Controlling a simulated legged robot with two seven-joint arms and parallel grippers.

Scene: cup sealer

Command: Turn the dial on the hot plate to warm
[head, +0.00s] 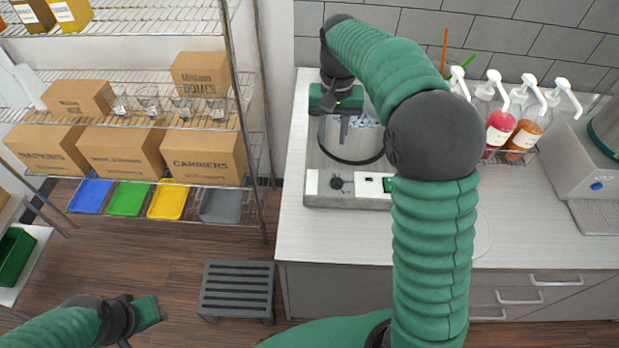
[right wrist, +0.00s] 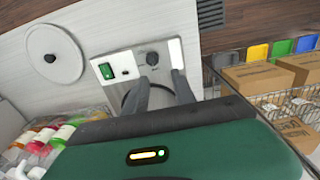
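The hot plate (head: 322,201) is a grey metal unit on the counter with a pot (head: 352,148) on it. Its black dial (head: 337,183) is on the front panel, beside a green switch (right wrist: 106,71). The dial also shows in the right wrist view (right wrist: 152,58); its markings are too small to read. My right gripper (head: 334,136) is above the pot, fingers apart and empty. In the right wrist view the fingertips (right wrist: 161,76) appear close to the dial, apart from it. My left gripper (head: 148,312) is low at the left, away from the counter; its fingers are unclear.
Syrup pump bottles (head: 500,125) stand on the counter at the back right. A wire shelf (head: 110,72) with boxes and coloured trays is at the left. A dark slatted stool (head: 237,288) stands on the floor. Counter left of the hot plate is narrow.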

